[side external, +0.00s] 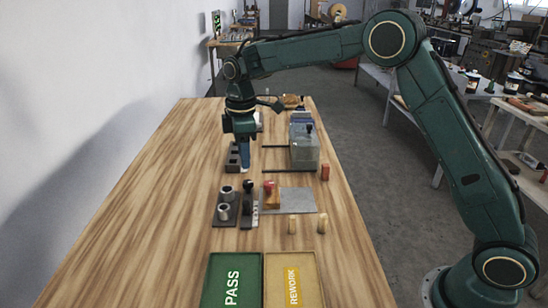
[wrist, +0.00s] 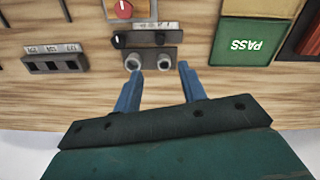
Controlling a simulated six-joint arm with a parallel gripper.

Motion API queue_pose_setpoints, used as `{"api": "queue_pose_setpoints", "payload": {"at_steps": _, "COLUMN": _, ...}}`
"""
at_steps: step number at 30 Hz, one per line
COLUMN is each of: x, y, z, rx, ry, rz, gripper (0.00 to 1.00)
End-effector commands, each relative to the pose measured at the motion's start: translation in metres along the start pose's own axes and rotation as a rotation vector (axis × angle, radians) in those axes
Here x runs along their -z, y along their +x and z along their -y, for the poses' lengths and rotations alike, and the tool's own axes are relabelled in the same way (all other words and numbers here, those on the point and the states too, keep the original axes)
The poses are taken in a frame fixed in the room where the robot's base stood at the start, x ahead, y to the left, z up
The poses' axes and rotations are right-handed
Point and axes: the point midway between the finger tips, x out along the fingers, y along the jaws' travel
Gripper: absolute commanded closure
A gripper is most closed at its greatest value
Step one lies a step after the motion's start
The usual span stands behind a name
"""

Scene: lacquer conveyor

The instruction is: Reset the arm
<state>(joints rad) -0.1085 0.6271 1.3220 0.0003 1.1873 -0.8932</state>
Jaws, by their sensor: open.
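My gripper (side external: 245,162) hangs pointing down over the far middle of the wooden table, beside a dark slotted block (side external: 233,158). In the wrist view my gripper (wrist: 159,70) has its two blue fingers apart with nothing between them. A dark holder (side external: 218,222) with two grey metal rings stands nearer the camera than my gripper. In the wrist view that holder (wrist: 151,56) shows just beyond the fingertips, and the slotted block (wrist: 53,64) is to the left. I cannot tell the exact height of the fingertips above the table.
A green PASS tray (side external: 222,262) and a yellow REWORK tray (side external: 292,258) lie at the near edge. The table's left side is clear.

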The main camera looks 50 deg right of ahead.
Motion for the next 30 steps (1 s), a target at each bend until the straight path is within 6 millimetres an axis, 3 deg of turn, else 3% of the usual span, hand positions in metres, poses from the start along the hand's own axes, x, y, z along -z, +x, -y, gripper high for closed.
{"api": "queue_pose_setpoints", "payload": {"at_steps": 11, "x": -0.033, "y": -0.051, "z": 0.028, "rx": -0.053, "ry": 0.137, "rz": -0.047, "gripper": 0.59}}
{"api": "queue_pose_setpoints", "payload": {"at_steps": 21, "x": -0.081, "y": -0.101, "z": 0.076, "rx": -0.113, "ry": 0.325, "rz": -0.117, "gripper": 0.59}}
{"api": "queue_pose_setpoints", "payload": {"at_steps": 30, "x": -0.126, "y": -0.126, "z": 0.124, "rx": -0.158, "ry": 0.491, "rz": -0.187, "gripper": 0.59}}
